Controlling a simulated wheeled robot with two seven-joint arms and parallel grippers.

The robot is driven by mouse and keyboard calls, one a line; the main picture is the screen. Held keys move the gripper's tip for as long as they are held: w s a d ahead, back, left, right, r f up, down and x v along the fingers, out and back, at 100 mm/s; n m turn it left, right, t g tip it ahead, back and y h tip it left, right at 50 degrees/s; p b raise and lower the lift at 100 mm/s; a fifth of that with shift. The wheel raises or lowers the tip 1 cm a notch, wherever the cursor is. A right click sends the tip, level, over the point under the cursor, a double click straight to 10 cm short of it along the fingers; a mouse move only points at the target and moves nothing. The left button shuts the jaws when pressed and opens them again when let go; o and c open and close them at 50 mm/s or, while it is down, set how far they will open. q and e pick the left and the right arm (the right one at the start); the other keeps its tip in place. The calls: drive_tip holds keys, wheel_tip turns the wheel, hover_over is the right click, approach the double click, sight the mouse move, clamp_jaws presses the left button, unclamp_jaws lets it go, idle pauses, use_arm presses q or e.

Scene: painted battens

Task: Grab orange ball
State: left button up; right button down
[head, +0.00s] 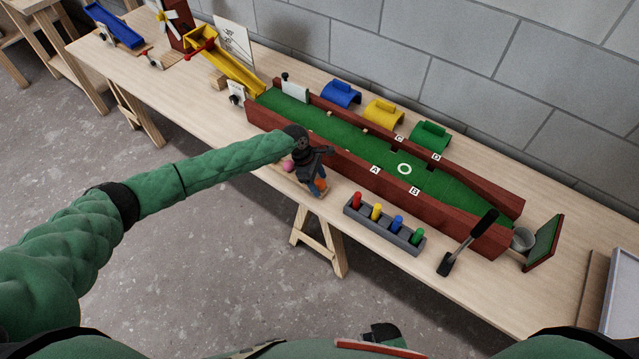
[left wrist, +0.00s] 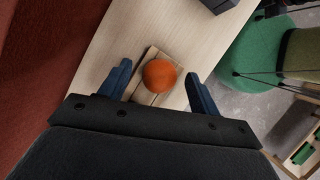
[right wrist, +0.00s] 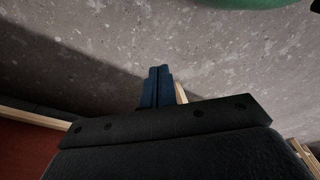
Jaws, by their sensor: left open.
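The orange ball (left wrist: 159,75) rests on a small wooden holder (left wrist: 150,99) on the table in the left wrist view. In the head view the ball (head: 321,184) is partly hidden by my left gripper (head: 318,172). In the left wrist view my left gripper (left wrist: 158,69) is open, one blue finger on each side of the ball, with gaps between fingers and ball. My right gripper (right wrist: 158,70) has its fingers together with nothing between them, over the grey floor.
A red-walled green lane (head: 345,135) runs just behind my left gripper. A pink ball (head: 289,166) is just left of it. A grey tray of coloured pegs (head: 384,224) and a black-handled tool (head: 467,243) are to the right. The table's front edge is close.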

use_arm(q)
drive_tip(key=shift+c, duration=0.2)
drive_tip(key=c, duration=1)
